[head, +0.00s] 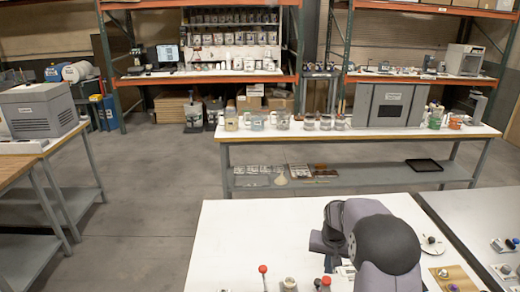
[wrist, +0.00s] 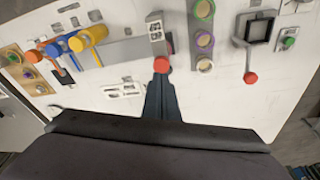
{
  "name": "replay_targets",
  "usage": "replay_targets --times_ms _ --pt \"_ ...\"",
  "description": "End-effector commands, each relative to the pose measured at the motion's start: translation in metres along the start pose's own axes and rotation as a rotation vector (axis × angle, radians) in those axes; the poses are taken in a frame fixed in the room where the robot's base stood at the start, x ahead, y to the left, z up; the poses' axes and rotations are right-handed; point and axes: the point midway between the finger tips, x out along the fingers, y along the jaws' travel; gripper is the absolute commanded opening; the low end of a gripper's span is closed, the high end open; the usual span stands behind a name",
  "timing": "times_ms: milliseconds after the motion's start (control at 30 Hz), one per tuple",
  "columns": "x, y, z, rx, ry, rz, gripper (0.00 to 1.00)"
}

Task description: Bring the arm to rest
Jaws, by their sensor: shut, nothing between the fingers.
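My gripper (wrist: 160,84) is shut and empty in the wrist view, its dark fingers close together above the white tabletop (wrist: 125,120). A red knob (wrist: 162,64) shows just beyond the fingertips; I cannot tell how far apart they are. In the head view my arm bends over the white table (head: 235,225) at the lower right, and its gripper is hidden behind the arm links.
In the wrist view, orange, blue and yellow cylinders (wrist: 93,36) lie left; a grey strip with coloured rings (wrist: 205,40) and a red-tipped lever (wrist: 250,77) stand right. In the head view, a red-knobbed lever (head: 263,270) rises near the front. The table's left part is clear.

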Motion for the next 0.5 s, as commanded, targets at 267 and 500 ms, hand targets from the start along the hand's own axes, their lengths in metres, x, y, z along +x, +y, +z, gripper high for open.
replay_targets --times_ms 267,500 --pt "0.029 0.019 0.148 -0.185 -0.286 0.000 0.00" --pt "-0.018 0.029 0.261 -0.263 -0.398 -0.021 0.00"
